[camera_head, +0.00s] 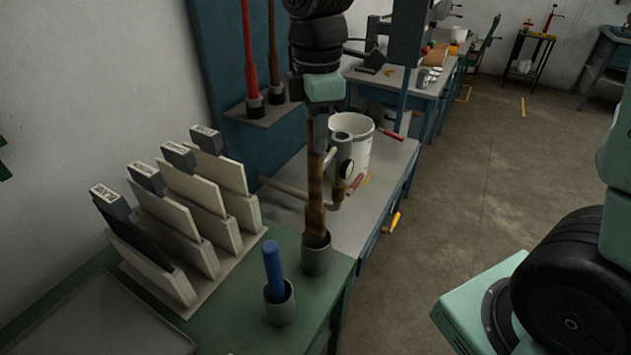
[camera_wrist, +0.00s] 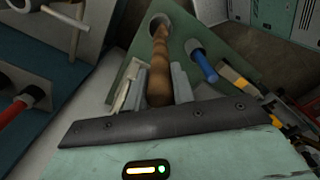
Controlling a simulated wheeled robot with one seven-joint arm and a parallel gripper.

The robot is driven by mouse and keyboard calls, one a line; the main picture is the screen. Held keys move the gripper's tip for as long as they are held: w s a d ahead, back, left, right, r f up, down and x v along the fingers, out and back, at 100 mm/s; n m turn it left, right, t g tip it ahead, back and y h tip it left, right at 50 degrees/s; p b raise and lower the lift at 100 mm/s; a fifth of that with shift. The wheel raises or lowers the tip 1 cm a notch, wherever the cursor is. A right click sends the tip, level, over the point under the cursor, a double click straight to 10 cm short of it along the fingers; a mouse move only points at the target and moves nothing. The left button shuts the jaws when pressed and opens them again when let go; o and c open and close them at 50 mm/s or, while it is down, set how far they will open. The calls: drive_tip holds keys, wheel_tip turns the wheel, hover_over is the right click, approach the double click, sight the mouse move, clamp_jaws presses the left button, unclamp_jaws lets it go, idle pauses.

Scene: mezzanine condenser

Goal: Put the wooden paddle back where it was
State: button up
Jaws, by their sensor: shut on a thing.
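The wooden paddle (camera_head: 316,190) is brown and hangs upright below my gripper (camera_head: 322,112). My gripper is shut on its upper part. The paddle's lower end is at the mouth of a grey cup (camera_head: 316,260) on the green bench corner and appears to reach inside; how deep is hidden. In the wrist view the paddle (camera_wrist: 159,60) runs away from between my fingers (camera_wrist: 157,90) towards the same cup (camera_wrist: 158,20).
A second grey cup (camera_head: 281,308) holding a blue-handled thing (camera_head: 273,268) stands close by. Several labelled pale boards (camera_head: 188,212) lean in a rack to the left. A white bucket (camera_head: 352,146) and pipe fittings with a gauge (camera_head: 345,170) stand behind. Open floor lies right.

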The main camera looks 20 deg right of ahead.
sight(317, 179)
wheel_tip(317, 179, down, 10)
drive_tip(key=shift+f+p, duration=0.1)
drive_tip(key=shift+p, duration=0.4)
drive_tip(key=shift+f, duration=0.2)
drive_tip(key=o, duration=1)
drive_tip(key=shift+r, duration=0.15)
